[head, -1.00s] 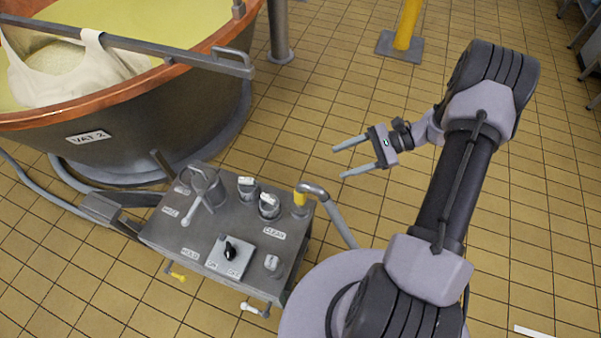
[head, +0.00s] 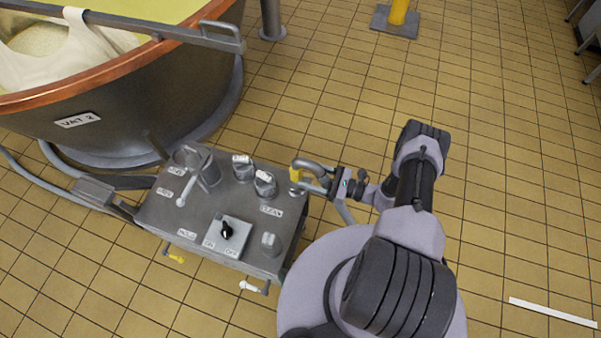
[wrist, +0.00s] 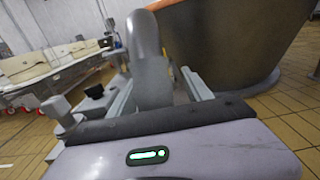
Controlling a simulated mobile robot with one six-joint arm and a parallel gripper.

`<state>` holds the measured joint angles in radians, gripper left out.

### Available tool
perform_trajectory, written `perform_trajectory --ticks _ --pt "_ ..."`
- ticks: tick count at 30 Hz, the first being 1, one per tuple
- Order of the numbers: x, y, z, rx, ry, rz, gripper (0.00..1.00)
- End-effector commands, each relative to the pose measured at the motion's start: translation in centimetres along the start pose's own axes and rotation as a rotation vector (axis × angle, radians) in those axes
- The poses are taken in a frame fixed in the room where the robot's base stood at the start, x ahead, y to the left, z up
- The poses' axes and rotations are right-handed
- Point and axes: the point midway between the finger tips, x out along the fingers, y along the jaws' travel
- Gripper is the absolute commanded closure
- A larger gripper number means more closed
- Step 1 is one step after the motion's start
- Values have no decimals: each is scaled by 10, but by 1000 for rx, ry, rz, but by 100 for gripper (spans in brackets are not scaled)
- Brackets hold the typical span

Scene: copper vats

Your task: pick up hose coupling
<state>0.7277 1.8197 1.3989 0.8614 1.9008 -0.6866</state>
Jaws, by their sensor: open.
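The hose coupling (head: 296,175) is a yellow collar at the right rear corner of the grey control stand, with a grey hose (head: 341,211) curving up from it and down the right side. My gripper (head: 312,178) is open at the hose's bend, its fingers pointing left toward the coupling. In the wrist view, the grey hose arch (wrist: 147,50) rises between my two open fingers (wrist: 160,88), and a small patch of yellow shows beside it. I cannot tell whether either finger touches the hose. The arch hides most of the coupling in that view.
The control stand (head: 207,220) has several knobs, a lever and a black switch (head: 227,230) on top, close left of my gripper. The copper-rimmed vat (head: 120,85) stands behind it. A yellow post (head: 398,12) is at the back.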

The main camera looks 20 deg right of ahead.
Motion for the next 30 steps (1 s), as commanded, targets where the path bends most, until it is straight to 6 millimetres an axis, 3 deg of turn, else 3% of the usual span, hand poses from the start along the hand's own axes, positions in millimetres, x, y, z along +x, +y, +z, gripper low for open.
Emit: perform_trajectory --ticks 10,18,27,30 --pt "55 2 -2 -1 0 4 42" --pt "62 2 0 -1 0 0 42" --pt "62 2 0 -1 0 0 99" --pt "62 2 0 -1 0 0 100"
